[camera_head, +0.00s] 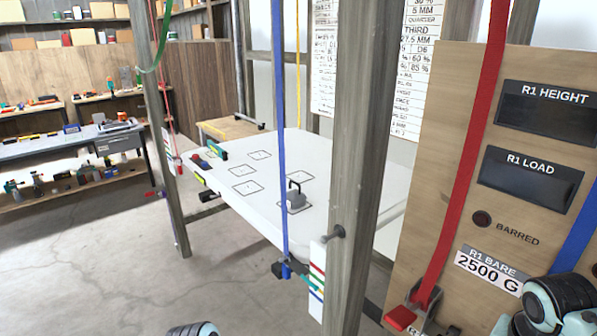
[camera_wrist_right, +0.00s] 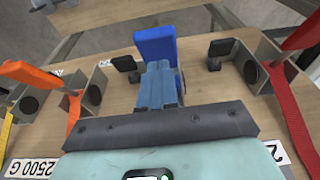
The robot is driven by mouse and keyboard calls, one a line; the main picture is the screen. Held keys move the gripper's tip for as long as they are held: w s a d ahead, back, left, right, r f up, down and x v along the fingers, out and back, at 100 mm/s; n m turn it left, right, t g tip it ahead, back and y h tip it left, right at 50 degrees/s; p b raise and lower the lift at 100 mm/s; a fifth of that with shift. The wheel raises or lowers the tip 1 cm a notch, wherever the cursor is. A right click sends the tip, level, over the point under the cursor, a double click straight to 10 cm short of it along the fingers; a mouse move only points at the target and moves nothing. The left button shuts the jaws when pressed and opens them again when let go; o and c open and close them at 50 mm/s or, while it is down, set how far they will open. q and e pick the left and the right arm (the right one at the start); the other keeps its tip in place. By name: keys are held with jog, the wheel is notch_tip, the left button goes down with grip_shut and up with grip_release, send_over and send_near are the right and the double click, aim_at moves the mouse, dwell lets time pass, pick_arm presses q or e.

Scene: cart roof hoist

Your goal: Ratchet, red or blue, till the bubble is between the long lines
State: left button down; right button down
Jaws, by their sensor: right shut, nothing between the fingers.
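My right gripper (camera_wrist_right: 162,88) is shut and empty, its fingertips right in front of the blue ratchet handle (camera_wrist_right: 155,46); I cannot tell whether they touch it. The red ratchet handle (camera_head: 402,317) is at the foot of the red strap (camera_head: 466,160) on the wooden panel. The blue strap (camera_head: 577,238) runs down behind my right arm in the head view. The white roof board (camera_head: 225,185) hangs among the posts. Small coloured fittings (camera_head: 208,158) sit at its far left edge; no bubble or long lines can be made out. My left gripper is out of view.
A grey weight (camera_head: 297,200) with a black handle stands on the roof board. A wooden post (camera_head: 362,150) rises between board and panel.

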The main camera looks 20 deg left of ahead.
notch_tip(320, 180, up, 6)
jog(key=shift+f, duration=0.1)
dwell(0.4)
